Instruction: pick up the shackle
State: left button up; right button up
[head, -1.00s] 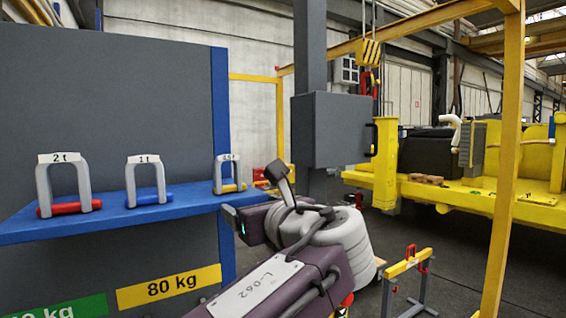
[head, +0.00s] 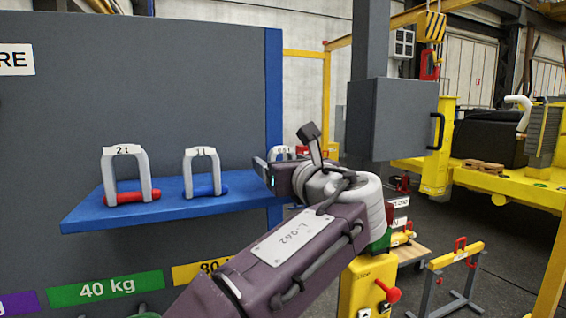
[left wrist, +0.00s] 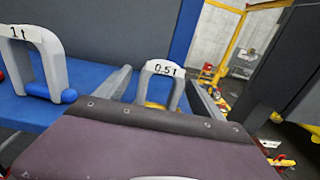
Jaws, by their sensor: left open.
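Three grey shackles stand upright on a blue shelf (head: 120,216). The 2 t shackle (head: 108,178) has a red pin, and the 1 t shackle (head: 188,174) has a blue pin. The 0.5 t shackle (head: 283,153) is at the shelf's right end, mostly hidden behind my left gripper (head: 268,174). In the left wrist view the 0.5 t shackle (left wrist: 162,68) appears ahead, between the two open fingers of my left gripper (left wrist: 160,88). Its yellowish pin is partly hidden by the gripper body. I cannot tell whether the fingers touch it. My right gripper is not in view.
A dark grey back panel (head: 150,90) rises behind the shelf. A grey box on a column (head: 392,124) stands right of my arm.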

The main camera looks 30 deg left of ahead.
pick_arm(q)
jog(key=x, duration=0.4)
jog(key=shift+f, duration=0.15)
jog(key=shift+s+d, duration=0.35)
jog(key=shift+c, duration=0.7)
jog(key=shift+s+d, duration=0.15)
jog(key=c, duration=1.5)
grip_shut()
jog(key=shift+r+p, duration=0.3)
jog(key=shift+r, duration=0.3)
jog(key=r, duration=0.3)
jog(key=shift+d+r, duration=0.4)
jog(key=s+d+r+p, duration=0.2)
jog(key=s+d+r, duration=0.2)
jog(key=d, duration=0.5)
notch_tip(320, 180, up, 2)
jog(key=shift+s+d+r, duration=0.1)
jog(key=shift+s+d, duration=0.1)
jog(key=shift+d, duration=0.05)
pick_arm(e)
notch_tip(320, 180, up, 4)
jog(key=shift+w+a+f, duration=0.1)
